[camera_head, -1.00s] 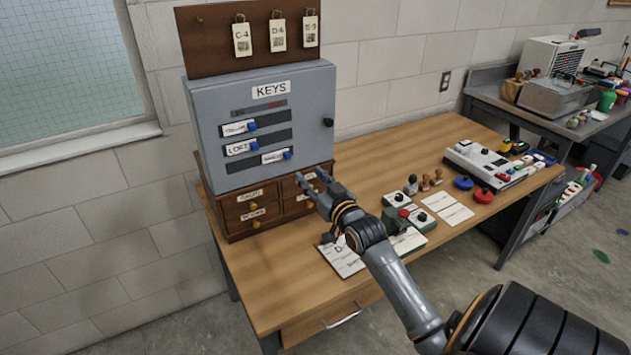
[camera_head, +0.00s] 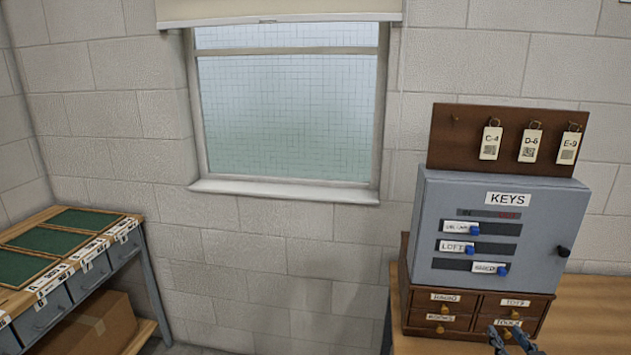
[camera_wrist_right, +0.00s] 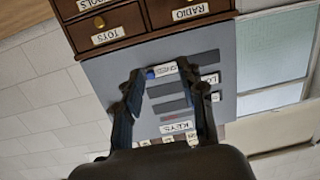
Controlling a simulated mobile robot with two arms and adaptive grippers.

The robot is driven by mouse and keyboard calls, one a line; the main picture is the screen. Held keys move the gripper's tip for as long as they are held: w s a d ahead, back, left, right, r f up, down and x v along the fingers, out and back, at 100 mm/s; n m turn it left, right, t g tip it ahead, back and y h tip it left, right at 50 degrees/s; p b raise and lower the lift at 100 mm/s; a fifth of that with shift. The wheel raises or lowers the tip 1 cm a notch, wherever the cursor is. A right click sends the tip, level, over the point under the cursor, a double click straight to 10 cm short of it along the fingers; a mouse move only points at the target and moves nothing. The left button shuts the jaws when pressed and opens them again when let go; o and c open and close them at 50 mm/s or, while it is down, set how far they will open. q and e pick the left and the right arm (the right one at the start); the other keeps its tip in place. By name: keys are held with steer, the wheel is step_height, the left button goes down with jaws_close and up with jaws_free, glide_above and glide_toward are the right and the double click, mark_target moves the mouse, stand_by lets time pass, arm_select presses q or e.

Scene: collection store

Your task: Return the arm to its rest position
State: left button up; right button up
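My right gripper (camera_head: 512,339) shows only by its fingertips at the bottom edge of the head view, in front of the small drawers. In the right wrist view my right gripper (camera_wrist_right: 166,82) has its two fingers apart, with nothing between them. The grey KEYS cabinet (camera_head: 433,230) stands beyond it, and in the wrist view the cabinet (camera_wrist_right: 225,55) appears upside down behind the fingers. The rest of the right arm is out of the head view. My left gripper is in neither view.
The wooden drawer unit (camera_head: 473,315) under the cabinet stands on a wooden table (camera_head: 590,310). Tags hang on a brown board (camera_head: 460,150) above. A shelf unit (camera_head: 150,275) with green-lined trays stands at left. Bare wall and a window (camera_head: 287,120) lie between.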

steer(key=s+a+f+n+g+y, duration=0.2)
steer(key=s+a+f+g, duration=0.2)
steer(key=s+a+f, duration=0.35)
steer(key=s+a+f+n+g+y, duration=0.1)
steer(key=s+a+f+g, duration=0.3)
steer(key=s+a, duration=0.45)
steer(key=s+a+f+n+g, duration=0.1)
steer(key=s+a+f+g, duration=0.4)
steer(key=s, duration=0.7)
step_height(320, 180, down, 23)
steer(key=a, duration=0.1)
steer(key=s+d+f+g, duration=0.1)
steer(key=s+d+f, duration=0.1)
steer(key=s+f, duration=1.5)
steer(key=shift+s+d+g, duration=0.35)
steer(key=shift+s+g, duration=0.05)
steer(key=shift+s, duration=0.1)
